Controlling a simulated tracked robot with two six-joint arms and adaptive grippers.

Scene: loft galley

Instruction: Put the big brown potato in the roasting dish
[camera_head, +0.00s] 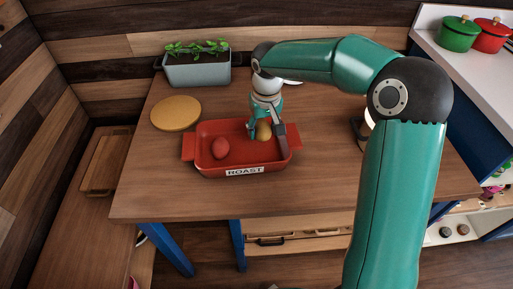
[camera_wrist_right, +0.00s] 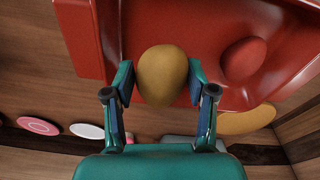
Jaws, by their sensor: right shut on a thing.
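The big brown potato (camera_head: 263,131) is yellow-brown and sits between the fingers of my right gripper (camera_head: 266,132), at the right part of the roasting dish. In the right wrist view, the potato (camera_wrist_right: 163,75) is between the two fingers of my right gripper (camera_wrist_right: 163,88), which is shut on it. The red roasting dish (camera_head: 244,171), labelled ROAST, stands on the wooden table; its red inside (camera_wrist_right: 160,22) lies behind the potato in the wrist view. I cannot tell whether the potato touches the dish floor. My left gripper is out of view.
A red potato-like item (camera_head: 220,148) lies in the dish's left part. A round yellow board (camera_head: 176,113) and a grey planter (camera_head: 197,71) stand behind. The table's front left (camera_head: 150,195) is clear. Green (camera_head: 457,34) and red (camera_head: 491,36) pots stand at right.

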